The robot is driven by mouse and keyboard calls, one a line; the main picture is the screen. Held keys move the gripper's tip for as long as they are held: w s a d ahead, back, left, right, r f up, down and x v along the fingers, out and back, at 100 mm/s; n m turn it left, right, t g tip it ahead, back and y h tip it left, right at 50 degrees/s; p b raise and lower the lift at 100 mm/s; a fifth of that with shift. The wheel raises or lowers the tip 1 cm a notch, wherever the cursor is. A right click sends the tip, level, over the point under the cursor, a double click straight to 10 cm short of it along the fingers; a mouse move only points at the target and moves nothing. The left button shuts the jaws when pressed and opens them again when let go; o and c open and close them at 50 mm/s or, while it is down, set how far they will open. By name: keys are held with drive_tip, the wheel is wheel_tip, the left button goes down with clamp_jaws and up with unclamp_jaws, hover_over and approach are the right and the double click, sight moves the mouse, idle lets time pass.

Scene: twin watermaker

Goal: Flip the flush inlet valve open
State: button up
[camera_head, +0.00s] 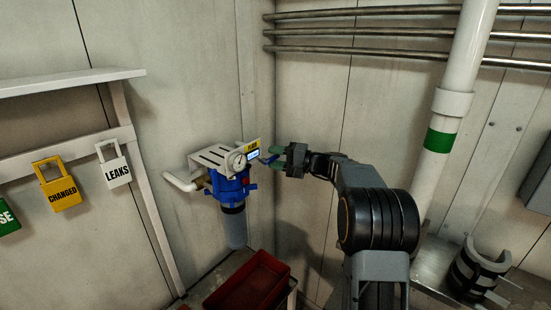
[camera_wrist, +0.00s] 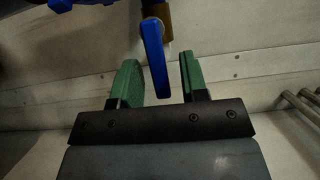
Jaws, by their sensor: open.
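The valve's blue lever (camera_wrist: 154,58) hangs from a brass fitting (camera_wrist: 157,14) in the wrist view. My gripper (camera_wrist: 157,75) is open, with one green finger on each side of the lever. The lever's lower end lies between the fingers in the picture, with gaps on both sides; I cannot tell the depth between them. In the head view my gripper (camera_head: 274,155) is at the right side of the blue filter housing (camera_head: 230,187), close to the small display. The lever is too small to make out clearly there.
A red bin (camera_head: 250,284) stands below. A white pipe (camera_head: 455,100) stands at right, and metal pipes (camera_head: 350,31) cross the wall above.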

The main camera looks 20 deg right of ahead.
drive_tip(key=b+v, duration=0.1)
drive_tip(key=v, duration=1.2)
drive_tip(key=shift+s+d, duration=0.2)
drive_tip(key=shift+d, duration=0.1)
drive_tip(key=shift+f, duration=0.1)
drive_tip(key=s+a+f+m+g+h, duration=0.1)
drive_tip(key=s+a+f+g+h, duration=0.15)
drive_tip(key=f, duration=0.35)
drive_tip(key=s+a+f+m+g+h, duration=0.1)
drive_tip(key=s+f+m+g+h, duration=0.1)
drive_tip(key=s+f+h, duration=0.35)
drive_tip(key=s+a+r+n+h+p, duration=0.1)
drive_tip(key=s+a+n+h+p, duration=0.2)
drive_tip(key=s, duration=0.5)
drive_tip(key=s+a+r+n+g+h+p, duration=0.1)
drive_tip(key=s+a+n+h+p, duration=0.2)
drive_tip(key=s+a+n, duration=0.3)
drive_tip(key=shift+s+a+r+n+h, duration=0.35)
drive_tip(key=shift+s+a+h, duration=0.5)
drive_tip(key=shift+s, duration=0.6)
